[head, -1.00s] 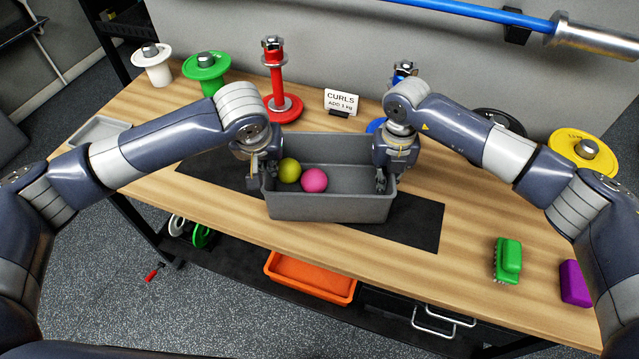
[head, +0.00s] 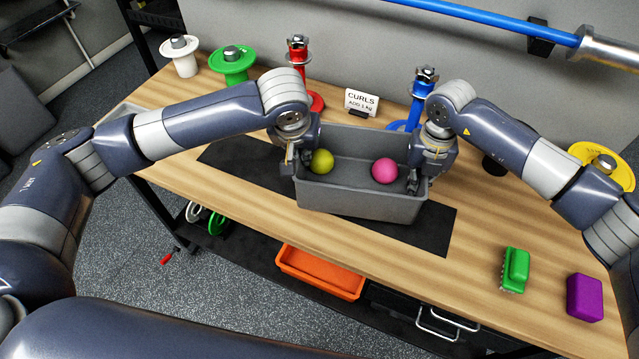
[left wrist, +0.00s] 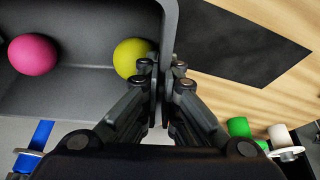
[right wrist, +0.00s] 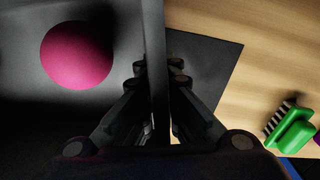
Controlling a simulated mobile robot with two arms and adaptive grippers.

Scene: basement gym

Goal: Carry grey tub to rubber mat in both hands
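The grey tub (head: 360,204) is above or on the black rubber mat (head: 436,228); I cannot tell whether there is a gap beneath it. A yellow-green ball (head: 321,161) is at the tub's left end and a pink ball (head: 384,171) nearer its right end. My left gripper (left wrist: 165,75) is shut on the tub's left end wall, one finger on each side. My right gripper (right wrist: 160,78) is shut on the right end wall in the same way. In the head view the fingertips are partly hidden by the grippers' bodies.
A red post (head: 298,50), a blue post (head: 420,92) and a CURLS sign (head: 362,102) stand behind the tub. A green brush (head: 515,270) and a purple block (head: 584,297) lie at the right. Bare wood is free in front of the mat.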

